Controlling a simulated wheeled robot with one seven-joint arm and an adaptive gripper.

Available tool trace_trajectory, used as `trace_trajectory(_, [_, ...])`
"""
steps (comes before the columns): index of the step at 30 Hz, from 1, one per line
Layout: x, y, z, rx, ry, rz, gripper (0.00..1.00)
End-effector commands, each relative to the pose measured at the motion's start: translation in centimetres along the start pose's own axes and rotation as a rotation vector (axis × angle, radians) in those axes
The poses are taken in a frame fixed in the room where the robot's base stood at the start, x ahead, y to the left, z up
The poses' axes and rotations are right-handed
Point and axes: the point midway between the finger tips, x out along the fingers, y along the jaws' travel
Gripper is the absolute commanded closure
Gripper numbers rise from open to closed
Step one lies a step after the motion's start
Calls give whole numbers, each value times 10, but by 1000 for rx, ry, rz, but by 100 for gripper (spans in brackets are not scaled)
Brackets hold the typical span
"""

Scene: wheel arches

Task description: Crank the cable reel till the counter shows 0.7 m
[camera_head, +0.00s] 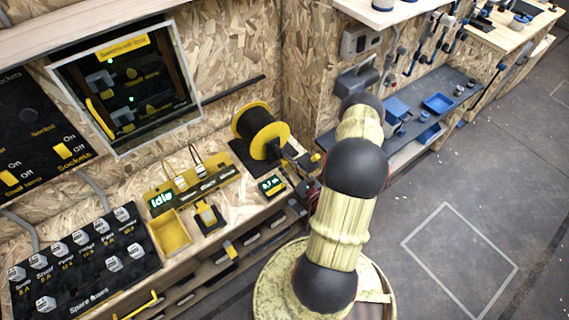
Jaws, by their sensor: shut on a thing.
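The cable reel (262,130), with yellow flanges and a dark drum of cable, stands on a dark base on the wooden bench by the back wall. The small counter (272,185) in front of it has green digits that seem to read 0.7 m. My gripper (303,161) is to the right of the reel, at its crank side, partly hidden by my own arm. It is shut on the crank handle, which is mostly hidden, so its angle cannot be told.
A yellow device (192,182) with a green "Idle" display stands left of the counter, beside a yellow open bin (170,232). A black spare-fuse board (85,268) lies at the front left. A dark shelf (432,105) with blue trays is at right. The right floor is clear.

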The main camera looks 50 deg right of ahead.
Motion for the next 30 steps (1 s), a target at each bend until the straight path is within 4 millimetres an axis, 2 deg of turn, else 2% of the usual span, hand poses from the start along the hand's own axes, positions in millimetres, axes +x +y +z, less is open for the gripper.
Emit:
trace_trajectory(4, [-1,1,-2,2,6,0,100])
trace_trajectory(5, [-1,1,-2,2,6,0,79])
trace_trajectory(14, [0,1,-1,0,3,0,62])
trace_trajectory(24, [-1,0,-1,0,2,-1,61])
trace_trajectory(30, [-18,-2,-1,1,4,-5,61])
